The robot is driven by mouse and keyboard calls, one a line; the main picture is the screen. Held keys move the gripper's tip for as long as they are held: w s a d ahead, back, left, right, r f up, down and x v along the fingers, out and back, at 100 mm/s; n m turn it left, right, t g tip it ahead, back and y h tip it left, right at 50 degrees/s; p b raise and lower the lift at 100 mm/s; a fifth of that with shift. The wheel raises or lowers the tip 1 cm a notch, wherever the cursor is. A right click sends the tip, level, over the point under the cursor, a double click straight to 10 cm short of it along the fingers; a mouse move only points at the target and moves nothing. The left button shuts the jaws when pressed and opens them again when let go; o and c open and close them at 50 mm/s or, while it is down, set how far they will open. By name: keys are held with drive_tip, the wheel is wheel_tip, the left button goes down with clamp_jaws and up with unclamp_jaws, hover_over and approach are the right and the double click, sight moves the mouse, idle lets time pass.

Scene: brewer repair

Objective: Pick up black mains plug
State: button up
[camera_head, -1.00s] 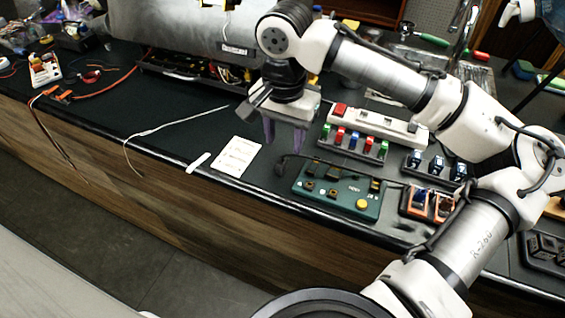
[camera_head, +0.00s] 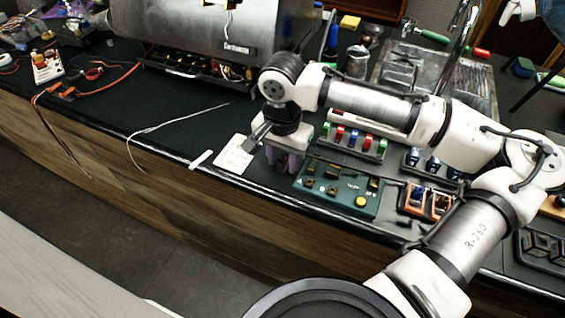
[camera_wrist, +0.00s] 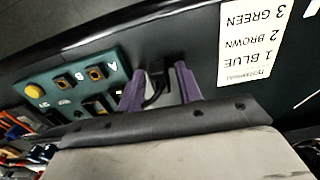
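The black mains plug (camera_wrist: 156,68) lies on the dark bench top with its black cord, between the two purple fingers of my gripper (camera_wrist: 160,72) in the wrist view.
The green board (camera_head: 337,190) with sockets and a yellow button is right beside the plug. A white card (camera_head: 233,156) with wire colours lies on the other side. A rack of coloured parts (camera_head: 352,145) stands behind. The bench's front edge is close.

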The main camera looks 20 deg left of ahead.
clamp_jaws()
drive_tip(key=shift+r, duration=0.1)
